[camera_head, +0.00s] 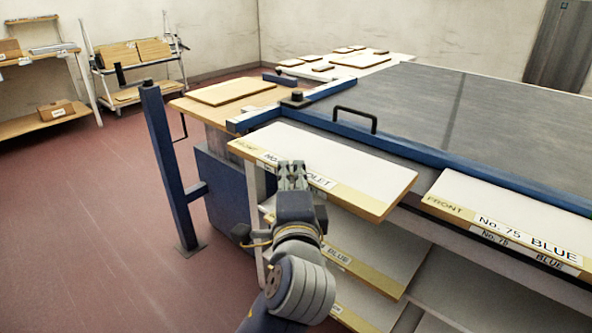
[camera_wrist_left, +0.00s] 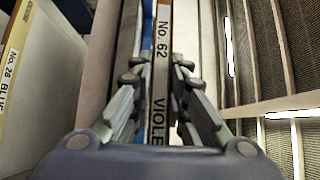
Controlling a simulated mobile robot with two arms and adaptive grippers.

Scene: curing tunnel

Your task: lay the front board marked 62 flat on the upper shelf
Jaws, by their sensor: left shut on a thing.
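The front board marked No. 62 VIOLET (camera_head: 340,158) is a white panel with a yellow front edge, at the near left corner of the blue-framed table. It looks about flat, with its front edge towards me. My left gripper (camera_head: 291,178) is shut on the middle of that edge and hides part of the label. In the left wrist view the label on the board's edge (camera_wrist_left: 161,60) stands between the two fingers (camera_wrist_left: 162,85). I cannot tell whether the board touches a support below. My right gripper is out of view.
A board marked No. 75 BLUE (camera_head: 520,215) lies to the right, apart from board 62. Boards with a BLUE label (camera_head: 338,255) lie on levels below. A blue post (camera_head: 170,165) stands to the left. A black handle (camera_head: 355,116) rises from the table frame behind.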

